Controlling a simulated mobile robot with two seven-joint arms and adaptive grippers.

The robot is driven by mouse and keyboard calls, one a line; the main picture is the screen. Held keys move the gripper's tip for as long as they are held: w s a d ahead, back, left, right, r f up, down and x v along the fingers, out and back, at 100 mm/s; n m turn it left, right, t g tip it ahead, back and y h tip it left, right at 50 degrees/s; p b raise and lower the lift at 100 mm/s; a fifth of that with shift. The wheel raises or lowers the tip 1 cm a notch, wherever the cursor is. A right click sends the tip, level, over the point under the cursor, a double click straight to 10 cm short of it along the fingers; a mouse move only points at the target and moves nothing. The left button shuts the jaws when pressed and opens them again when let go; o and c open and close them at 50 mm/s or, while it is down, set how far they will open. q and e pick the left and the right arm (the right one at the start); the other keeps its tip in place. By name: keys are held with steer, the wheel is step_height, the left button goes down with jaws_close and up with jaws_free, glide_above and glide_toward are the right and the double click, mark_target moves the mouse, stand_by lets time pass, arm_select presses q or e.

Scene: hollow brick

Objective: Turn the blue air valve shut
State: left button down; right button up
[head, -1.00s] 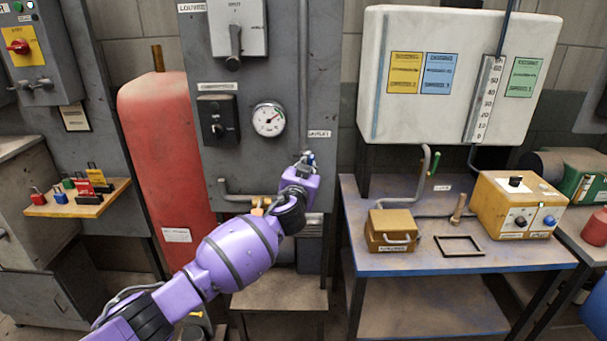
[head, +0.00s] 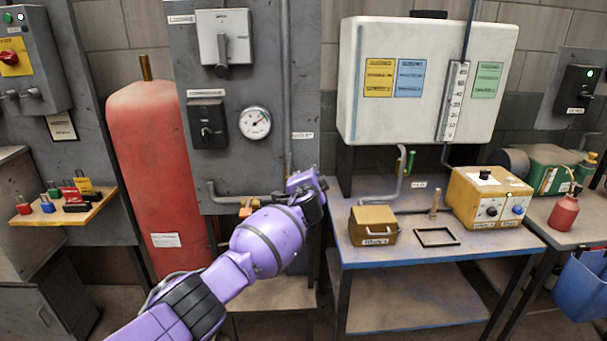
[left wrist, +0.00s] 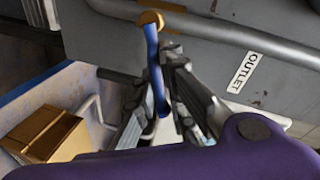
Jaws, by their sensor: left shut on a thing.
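The blue valve handle (left wrist: 152,42) shows in the left wrist view as a narrow bar, with a brass fitting (left wrist: 150,18) at its upper end beside a grey pipe. My left gripper (left wrist: 156,82) is shut around the bar, one finger on each side. In the head view my left gripper (head: 310,180) is at the lower right edge of the grey panel, below the OUTLET label, and the hand covers the handle there. My right gripper is in neither view.
A grey panel (head: 245,45) with a round gauge (head: 255,122) stands behind my arm. To its right is a blue-edged bench (head: 400,261) with an ochre box (head: 373,226), a black frame (head: 437,237) and a yellow control box (head: 487,197). A red tank (head: 150,160) stands left.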

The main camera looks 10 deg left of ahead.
arm_select(q)
steer(key=m, duration=0.1)
steer(key=f+m+y, duration=0.1)
steer(key=m, duration=0.1)
steer(key=shift+w+f+g, duration=0.15)
steer(key=shift+f+g, duration=0.1)
steer(key=shift+g, duration=0.05)
steer(key=shift+f+m, duration=0.3)
steer(key=shift+m, duration=0.2)
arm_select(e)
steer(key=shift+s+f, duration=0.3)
arm_select(q)
steer(key=shift+f+y, duration=0.15)
steer(key=shift+y, duration=0.15)
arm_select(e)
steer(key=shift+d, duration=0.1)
arm_select(q)
steer(key=c, duration=1.8)
jaws_free()
steer(key=shift+c, duration=0.2)
steer(key=shift+d, duration=0.1)
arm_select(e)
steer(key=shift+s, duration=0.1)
arm_select(q)
steer(key=shift+s+d, duration=0.1)
steer(key=shift+s, duration=0.1)
